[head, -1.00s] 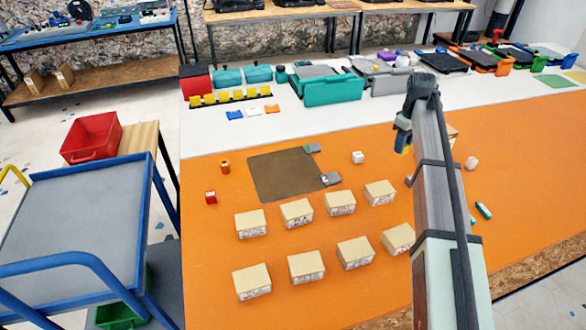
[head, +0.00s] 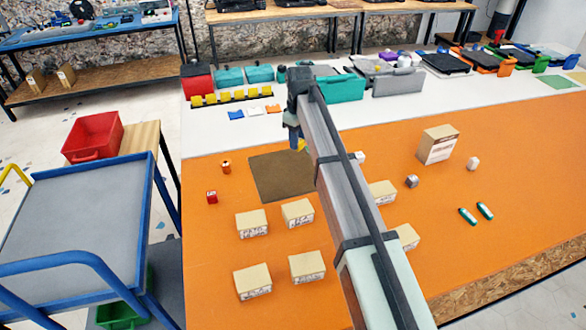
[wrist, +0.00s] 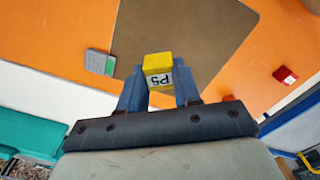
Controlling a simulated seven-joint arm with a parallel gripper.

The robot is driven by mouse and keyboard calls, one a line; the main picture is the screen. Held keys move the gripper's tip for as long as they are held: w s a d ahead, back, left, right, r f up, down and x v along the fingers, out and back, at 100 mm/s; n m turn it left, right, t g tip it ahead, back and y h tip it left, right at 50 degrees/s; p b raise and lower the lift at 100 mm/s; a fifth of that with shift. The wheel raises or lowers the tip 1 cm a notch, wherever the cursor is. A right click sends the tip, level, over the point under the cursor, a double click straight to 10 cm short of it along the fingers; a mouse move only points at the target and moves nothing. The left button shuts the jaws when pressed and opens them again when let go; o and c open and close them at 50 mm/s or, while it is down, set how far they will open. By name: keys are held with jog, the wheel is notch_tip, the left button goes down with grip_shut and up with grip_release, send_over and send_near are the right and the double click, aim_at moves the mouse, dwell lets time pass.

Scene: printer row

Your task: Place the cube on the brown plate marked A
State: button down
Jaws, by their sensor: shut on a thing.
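A yellow cube (wrist: 158,70) with a "P5" label is held between the blue fingers of my gripper (wrist: 159,88) in the wrist view. In the head view a small part of the yellow cube (head: 301,145) shows below my gripper (head: 296,143). The brown plate (head: 272,180) lies flat on the orange table, partly hidden by my arm. The plate (wrist: 195,30) also shows in the wrist view, beyond the cube. My gripper appears raised near the plate's far right edge. I cannot make out a letter A on the plate.
A grey and green block (wrist: 100,62) lies by the plate's edge. Cardboard boxes (head: 252,223) stand in front, and a larger box (head: 437,145) stands to the right.

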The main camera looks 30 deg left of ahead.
aim_at(293, 170)
jog(key=shift+s+a+m, duration=0.3)
jog(key=shift+s+a, duration=0.05)
jog(key=shift+a, duration=0.35)
jog(key=shift+w+r+m, duration=0.1)
jog(key=shift+w+m, duration=0.05)
jog(key=shift+m, duration=0.75)
jog(key=m, duration=0.4)
jog(key=shift+m, duration=0.3)
jog(key=shift+f, duration=5.05)
jog(key=c, duration=0.8)
grip_release()
jog(key=shift+f, duration=0.1)
notch_tip(293, 170, up, 12)
jog(key=shift+r, duration=0.15)
